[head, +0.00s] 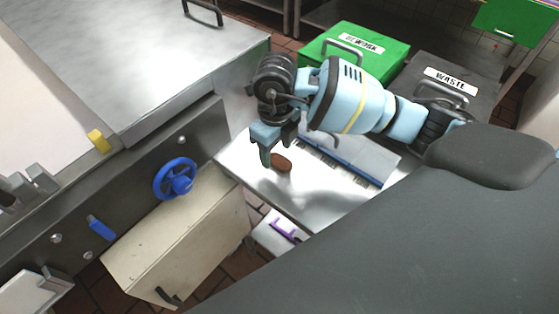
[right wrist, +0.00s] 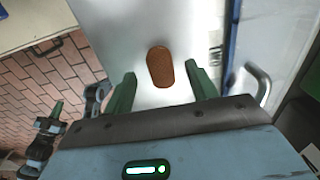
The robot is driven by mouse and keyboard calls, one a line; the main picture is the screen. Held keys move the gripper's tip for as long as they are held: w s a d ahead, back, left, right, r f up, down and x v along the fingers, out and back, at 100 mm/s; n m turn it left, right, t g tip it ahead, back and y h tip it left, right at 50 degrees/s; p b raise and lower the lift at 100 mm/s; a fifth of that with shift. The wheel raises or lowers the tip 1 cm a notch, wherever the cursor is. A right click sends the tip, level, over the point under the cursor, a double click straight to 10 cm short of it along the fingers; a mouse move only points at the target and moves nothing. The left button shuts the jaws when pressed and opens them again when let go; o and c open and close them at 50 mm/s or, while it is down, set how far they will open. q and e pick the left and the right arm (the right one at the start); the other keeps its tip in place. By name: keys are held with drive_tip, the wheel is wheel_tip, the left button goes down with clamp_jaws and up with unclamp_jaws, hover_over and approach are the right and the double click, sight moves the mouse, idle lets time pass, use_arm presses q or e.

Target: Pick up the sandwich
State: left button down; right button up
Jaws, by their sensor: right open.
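The sandwich (head: 281,163) is a small brown oval cookie lying on the light metal table (head: 310,200) in the head view. In the right wrist view the sandwich (right wrist: 160,67) lies ahead of the fingertips, roughly midway between them sideways. My right gripper (head: 276,153) is right by the sandwich in the head view, its fingers pointing down. In the right wrist view the right gripper (right wrist: 161,83) is open and nothing is held in it.
A blue-edged rail (head: 340,162) runs along the table behind the sandwich. A green REWORK bin (head: 385,55) and a dark WASTE bin (head: 470,85) stand farther back. A metal machine with a blue handwheel (head: 175,179) is at left. The table's front is clear.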

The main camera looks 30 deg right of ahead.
drive_tip(key=shift+f, duration=1.1)
drive_tip(key=c, duration=1)
drive_tip(key=shift+c, duration=0.2)
drive_tip(key=shift+r, duration=0.5)
drive_tip(key=r, duration=0.1)
drive_tip(key=s+r, duration=0.1)
drive_tip(key=shift+r, duration=0.3)
drive_tip(key=s, duration=0.5)
drive_tip(key=s+r, duration=0.1)
drive_tip(key=s, duration=0.9)
drive_tip(key=shift+a+r+b, duration=0.2)
drive_tip(key=shift+a+b, duration=0.15)
